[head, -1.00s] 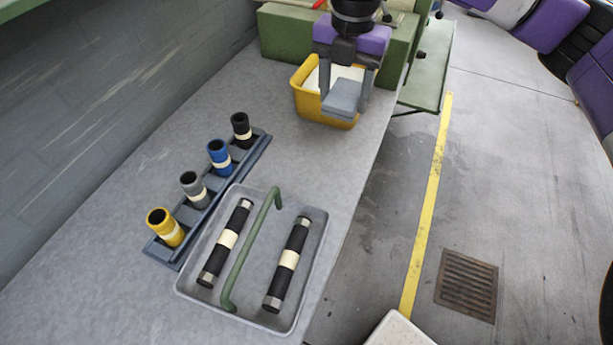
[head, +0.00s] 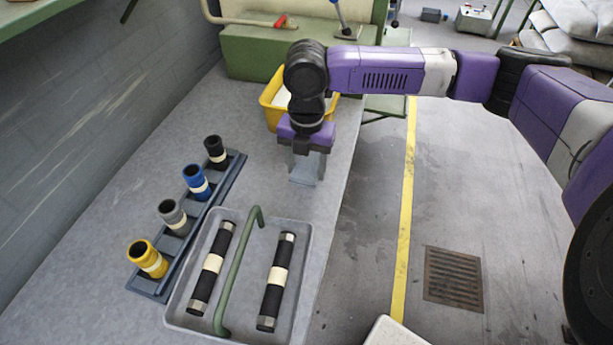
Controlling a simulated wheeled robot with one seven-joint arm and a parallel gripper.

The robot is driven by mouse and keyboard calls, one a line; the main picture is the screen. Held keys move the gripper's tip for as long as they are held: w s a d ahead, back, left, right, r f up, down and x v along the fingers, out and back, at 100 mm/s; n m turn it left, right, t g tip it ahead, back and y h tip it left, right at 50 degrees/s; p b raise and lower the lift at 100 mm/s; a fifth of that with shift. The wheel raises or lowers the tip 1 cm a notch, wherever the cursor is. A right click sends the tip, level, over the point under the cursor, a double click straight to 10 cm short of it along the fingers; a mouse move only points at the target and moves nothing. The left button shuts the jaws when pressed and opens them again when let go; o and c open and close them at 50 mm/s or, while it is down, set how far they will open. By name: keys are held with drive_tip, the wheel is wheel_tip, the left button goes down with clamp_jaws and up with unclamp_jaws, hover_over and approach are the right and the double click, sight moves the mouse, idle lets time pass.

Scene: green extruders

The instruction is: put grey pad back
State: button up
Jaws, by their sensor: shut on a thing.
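My gripper (head: 307,168) points down over the grey bench, in front of the yellow bin and beyond the grey tray. It is shut on the grey pad (head: 304,176), a flat blue-grey block between its fingers. The pad is low over the bench; I cannot tell whether it touches the surface. The fingers and the purple wrist hide part of it. The yellow bin (head: 268,104) stands just behind my gripper, partly hidden by my arm, with something white inside.
A blue rack (head: 230,180) with yellow, grey, blue and black tubes stands at left. A grey tray (head: 312,240) with a green handle (head: 236,270) holds two black tubes. A green block (head: 250,55) is at the back. The bench's right edge drops to the floor.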

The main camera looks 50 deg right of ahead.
sight(307, 168)
drive_tip(key=shift+f, duration=2.05)
drive_tip(key=shift+f, duration=0.1)
drive_tip(key=o, duration=1.3)
wheel_tip(307, 168, up, 12)
drive_tip(key=shift+r+b, duration=0.1)
drive_tip(key=shift+b, duration=0.2)
